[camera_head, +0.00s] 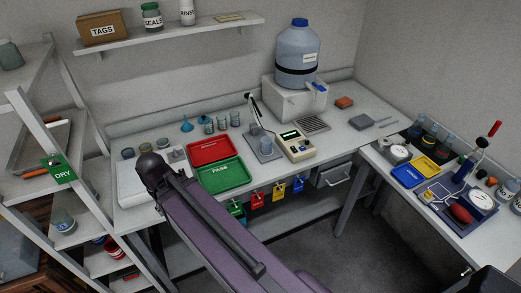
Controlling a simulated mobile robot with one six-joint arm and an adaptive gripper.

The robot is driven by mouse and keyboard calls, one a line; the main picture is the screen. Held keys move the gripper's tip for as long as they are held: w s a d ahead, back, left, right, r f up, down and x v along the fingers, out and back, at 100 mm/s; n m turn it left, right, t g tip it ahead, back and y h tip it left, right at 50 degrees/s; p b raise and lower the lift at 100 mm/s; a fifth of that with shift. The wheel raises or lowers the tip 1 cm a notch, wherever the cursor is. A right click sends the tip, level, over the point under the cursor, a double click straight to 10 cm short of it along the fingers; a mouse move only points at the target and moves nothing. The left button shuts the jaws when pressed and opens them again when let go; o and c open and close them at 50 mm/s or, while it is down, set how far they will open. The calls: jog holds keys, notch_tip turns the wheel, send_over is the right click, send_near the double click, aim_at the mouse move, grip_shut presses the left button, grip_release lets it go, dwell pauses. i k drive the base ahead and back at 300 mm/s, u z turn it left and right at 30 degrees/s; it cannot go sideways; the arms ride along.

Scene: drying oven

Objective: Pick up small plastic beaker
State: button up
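Several small clear vessels stand on the back bench, and I cannot tell for sure which is the small plastic beaker. A row of small clear vessels (222,123) stands behind the red tray. Other small cups (127,153) stand at the bench's left end. Another clear beaker (63,221) sits on the left rack. My purple arm link crosses the foreground up to a dark rounded end over the bench's left part. My gripper is not visible, so its state is hidden.
A red tray (211,150) and green PASS tray (224,174) lie mid-bench. The meter (297,146) and large blue water jug (297,55) stand to the right. Floor between benches is clear.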

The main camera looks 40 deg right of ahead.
aim_at(266, 141)
jog(key=u, duration=0.15)
jog(key=k, duration=1.2)
jog(key=z, duration=1.8)
jog(key=i, duration=1)
jog(key=z, duration=0.05)
